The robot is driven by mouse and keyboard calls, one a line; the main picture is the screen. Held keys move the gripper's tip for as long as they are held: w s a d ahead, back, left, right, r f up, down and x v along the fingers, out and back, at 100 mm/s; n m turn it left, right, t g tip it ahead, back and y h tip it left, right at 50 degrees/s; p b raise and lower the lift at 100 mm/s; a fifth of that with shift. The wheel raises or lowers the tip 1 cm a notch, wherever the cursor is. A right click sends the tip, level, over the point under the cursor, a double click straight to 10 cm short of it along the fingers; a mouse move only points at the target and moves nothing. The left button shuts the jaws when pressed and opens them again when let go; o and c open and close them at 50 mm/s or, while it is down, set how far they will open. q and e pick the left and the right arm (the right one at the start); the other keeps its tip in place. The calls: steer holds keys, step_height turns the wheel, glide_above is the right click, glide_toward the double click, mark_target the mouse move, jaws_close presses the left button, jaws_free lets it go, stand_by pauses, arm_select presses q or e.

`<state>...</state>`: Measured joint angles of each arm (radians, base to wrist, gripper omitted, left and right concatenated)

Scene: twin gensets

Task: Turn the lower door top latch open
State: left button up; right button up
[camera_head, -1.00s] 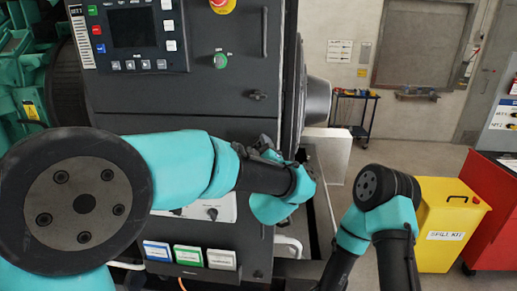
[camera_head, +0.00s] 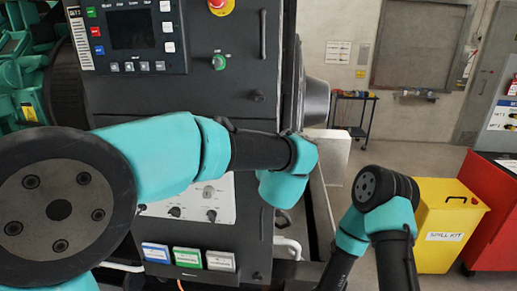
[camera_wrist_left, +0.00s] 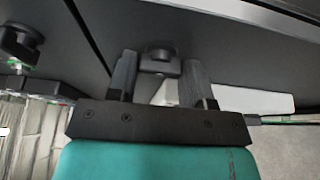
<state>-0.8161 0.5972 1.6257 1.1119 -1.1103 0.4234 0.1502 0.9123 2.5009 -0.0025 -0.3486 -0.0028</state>
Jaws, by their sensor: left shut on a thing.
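The lower door top latch (camera_wrist_left: 158,66) is a small dark knob on the dark door face in the left wrist view. The two fingers of my left gripper (camera_wrist_left: 161,72) stand on either side of it, shut on it. In the head view my left arm crosses in front of the cabinet and hides the latch and the fingers. A second dark latch (camera_wrist_left: 20,44) sits across the door seam in the wrist view. A latch on the upper door (camera_head: 258,97) shows above my arm in the head view. My right gripper is out of view.
The control panel (camera_head: 130,40) and green switch (camera_head: 219,62) are above my left arm. Coloured label boxes (camera_head: 188,257) are low on the cabinet. A yellow spill-kit bin (camera_head: 447,225) and red cabinet (camera_head: 497,215) stand at right, with open floor behind.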

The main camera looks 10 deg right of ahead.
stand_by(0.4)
arm_select(q)
steer(key=o, duration=0.9)
steer(key=shift+s, duration=0.1)
steer(key=s, duration=0.5)
steer(key=s+d, duration=0.1)
steer(key=s, duration=0.5)
steer(key=s+d, duration=0.1)
steer(key=s, duration=0.5)
